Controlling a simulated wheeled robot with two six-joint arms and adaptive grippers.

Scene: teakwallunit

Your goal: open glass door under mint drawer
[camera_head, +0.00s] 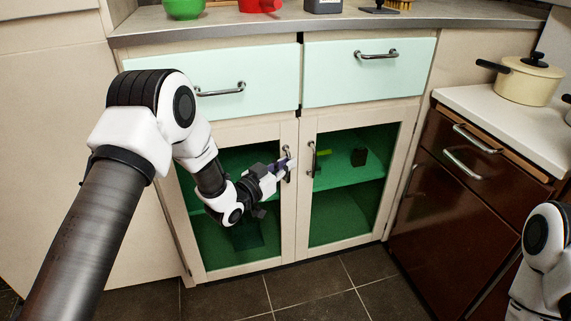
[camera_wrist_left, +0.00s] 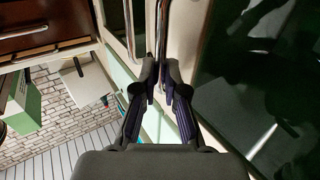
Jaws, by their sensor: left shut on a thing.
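Two mint drawers sit side by side, a left one (camera_head: 272,88) and a right one (camera_head: 335,82). Under each is a cream-framed glass door, a left one (camera_head: 222,247) and a right one (camera_head: 342,222); both look closed. My left gripper (camera_head: 286,168) is at the left door's vertical handle (camera_head: 288,153), near that door's right edge. In the left wrist view my left gripper (camera_wrist_left: 161,78) has its fingertips closed around a metal handle bar (camera_wrist_left: 161,35). The fingers partly hide the handle. My right gripper is not in view; part of my right arm shows at the lower right.
The right door's handle (camera_head: 312,160) stands close beside my left gripper. A dark brown cabinet (camera_head: 455,215) with a cream pot (camera_head: 528,82) on top stands at right. A green bowl (camera_head: 184,8) and a red item sit on the counter. The tiled floor (camera_head: 310,290) in front is clear.

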